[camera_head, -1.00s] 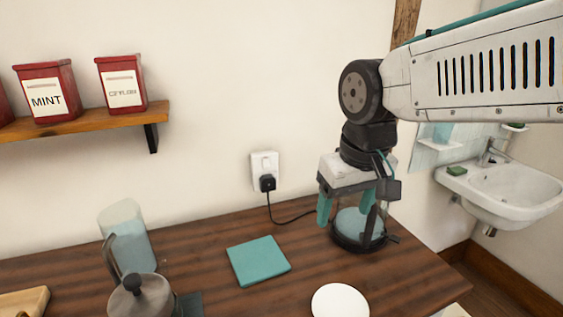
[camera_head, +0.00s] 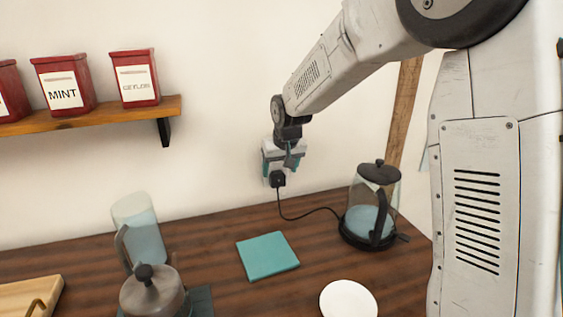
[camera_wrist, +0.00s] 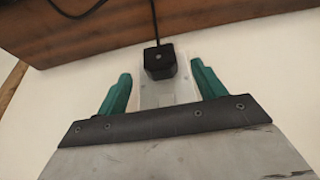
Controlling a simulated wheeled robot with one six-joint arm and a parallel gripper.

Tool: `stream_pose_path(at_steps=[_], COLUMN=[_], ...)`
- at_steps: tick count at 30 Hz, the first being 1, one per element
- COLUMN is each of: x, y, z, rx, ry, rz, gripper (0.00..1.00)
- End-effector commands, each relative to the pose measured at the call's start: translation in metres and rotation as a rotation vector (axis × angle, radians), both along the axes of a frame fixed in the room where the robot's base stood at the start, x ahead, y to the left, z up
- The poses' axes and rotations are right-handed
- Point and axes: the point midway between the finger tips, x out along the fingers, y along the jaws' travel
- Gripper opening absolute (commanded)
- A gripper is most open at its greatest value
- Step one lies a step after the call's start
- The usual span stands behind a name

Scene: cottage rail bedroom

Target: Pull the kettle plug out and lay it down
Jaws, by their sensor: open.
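The black kettle plug (camera_head: 278,180) sits in the white wall socket, its cord running down to the counter and the kettle. It also shows in the wrist view (camera_wrist: 160,62), in front of the white socket plate (camera_wrist: 168,92). My gripper (camera_head: 281,166) is at the wall by the socket, just above the plug, and hides much of the plate. In the wrist view my gripper (camera_wrist: 157,78) is open, its teal fingers on either side of the plug's line with gaps. The glass kettle (camera_head: 372,205) with black lid and handle stands on its base at the right.
A teal mat (camera_head: 267,256) lies on the wooden counter (camera_head: 215,244) below the socket, with bare wood around it. A white plate (camera_head: 348,300), a press pot (camera_head: 152,291) and a glass jug (camera_head: 139,230) stand nearby. A tin shelf (camera_head: 90,115) is left.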

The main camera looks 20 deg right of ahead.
Motion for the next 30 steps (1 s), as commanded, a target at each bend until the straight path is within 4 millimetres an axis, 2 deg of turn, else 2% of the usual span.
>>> stream_pose_path(at_steps=[3, 9, 20, 21, 26, 30], x=[0.007, 0.016, 0.018, 0.018, 0.018, 0.018], y=[0.0, 0.0, 0.0, 0.0, 0.0, 0.0], z=[-0.019, -0.039, -0.044, -0.044, -0.044, -0.044], rx=[0.0, 0.0, -0.001, -0.001, -0.001, -0.001], ry=[0.003, 0.001, -0.001, -0.001, -0.001, -0.001], rz=[0.0, 0.0, -0.001, -0.001, 0.0, 0.0], gripper=[0.69, 0.69, 0.69, 0.64, 0.2, 0.2])
